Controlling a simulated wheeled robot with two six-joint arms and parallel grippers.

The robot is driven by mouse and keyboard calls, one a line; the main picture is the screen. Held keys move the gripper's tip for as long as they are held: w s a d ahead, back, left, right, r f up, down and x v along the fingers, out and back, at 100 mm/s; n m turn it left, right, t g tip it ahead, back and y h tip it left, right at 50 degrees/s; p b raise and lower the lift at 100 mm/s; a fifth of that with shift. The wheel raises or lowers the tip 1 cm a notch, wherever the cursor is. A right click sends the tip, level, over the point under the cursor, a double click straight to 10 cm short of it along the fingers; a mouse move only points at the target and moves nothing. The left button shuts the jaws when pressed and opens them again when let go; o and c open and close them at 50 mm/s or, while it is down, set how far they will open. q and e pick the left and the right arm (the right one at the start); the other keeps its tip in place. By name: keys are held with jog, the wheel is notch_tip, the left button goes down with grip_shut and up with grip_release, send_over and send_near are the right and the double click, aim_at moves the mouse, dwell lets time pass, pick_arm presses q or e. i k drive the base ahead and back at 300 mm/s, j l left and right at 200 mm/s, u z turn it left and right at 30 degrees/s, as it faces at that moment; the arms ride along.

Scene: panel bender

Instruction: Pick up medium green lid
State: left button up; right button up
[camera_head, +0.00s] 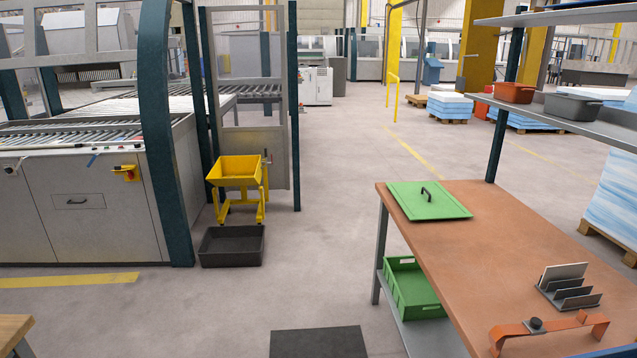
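The green lid (416,202) lies flat on the brown workbench (510,232), near its far left corner. It is a rectangular panel with a small dark handle (426,190) standing up on its top. Neither of my grippers shows in the head view. Nothing touches or covers the lid.
A green crate (415,286) sits on the bench's lower shelf. A dark rack with plates (569,286) and an orange bracket (547,328) lie on the bench's right part. A shelf (590,122) overhangs the right side. A black mat (318,342) lies on open floor left of the bench.

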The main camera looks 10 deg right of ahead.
aim_at(419, 201)
jog(key=i+j+z, duration=0.1)
jog(key=i+z, duration=0.15)
jog(key=i, duration=1.55)
jog(key=i+z, duration=0.6)
jog(key=z, duration=0.2)
jog(key=i+j+z, duration=0.15)
jog(key=i+z, duration=0.25)
jog(key=k, duration=0.1)
